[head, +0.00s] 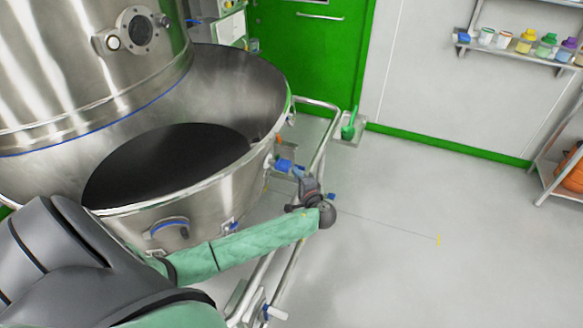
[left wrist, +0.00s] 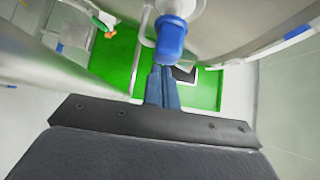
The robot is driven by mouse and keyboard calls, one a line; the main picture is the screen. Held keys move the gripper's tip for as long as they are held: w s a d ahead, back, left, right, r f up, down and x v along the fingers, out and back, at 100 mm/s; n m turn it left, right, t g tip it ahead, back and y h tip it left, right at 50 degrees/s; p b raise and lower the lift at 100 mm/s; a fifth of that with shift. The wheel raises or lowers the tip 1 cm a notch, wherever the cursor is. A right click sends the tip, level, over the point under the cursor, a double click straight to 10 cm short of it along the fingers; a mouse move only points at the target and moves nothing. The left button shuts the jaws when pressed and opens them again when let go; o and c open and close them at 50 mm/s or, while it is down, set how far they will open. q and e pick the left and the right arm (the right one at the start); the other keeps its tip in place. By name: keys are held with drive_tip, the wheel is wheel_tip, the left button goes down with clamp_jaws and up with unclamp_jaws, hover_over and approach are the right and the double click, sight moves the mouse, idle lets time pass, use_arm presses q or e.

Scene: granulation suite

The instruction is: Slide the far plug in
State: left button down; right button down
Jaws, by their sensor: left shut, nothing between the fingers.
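The far plug, a blue cylindrical piece (head: 284,164), sticks out from the side of the steel bowl (head: 268,95). It also shows at the top of the left wrist view as a blue knob (left wrist: 171,38) on a pale metal fitting. My left gripper (head: 300,175) is just beside the plug's outer end. In the left wrist view its blue-grey fingers (left wrist: 162,72) are together and empty, with their tips at or just below the plug's end. I cannot tell whether they touch it. My right gripper is in neither view.
A tubular steel trolley frame (head: 325,140) surrounds the bowl. A green-handled tool (head: 349,125) stands behind. A shelf of bottles (head: 510,48) is at upper right. The floor to the right is clear.

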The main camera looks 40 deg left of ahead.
use_arm(q)
drive_tip(key=shift+a, duration=0.1)
drive_tip(key=shift+s+a+r, duration=0.1)
drive_tip(key=shift+s, duration=0.05)
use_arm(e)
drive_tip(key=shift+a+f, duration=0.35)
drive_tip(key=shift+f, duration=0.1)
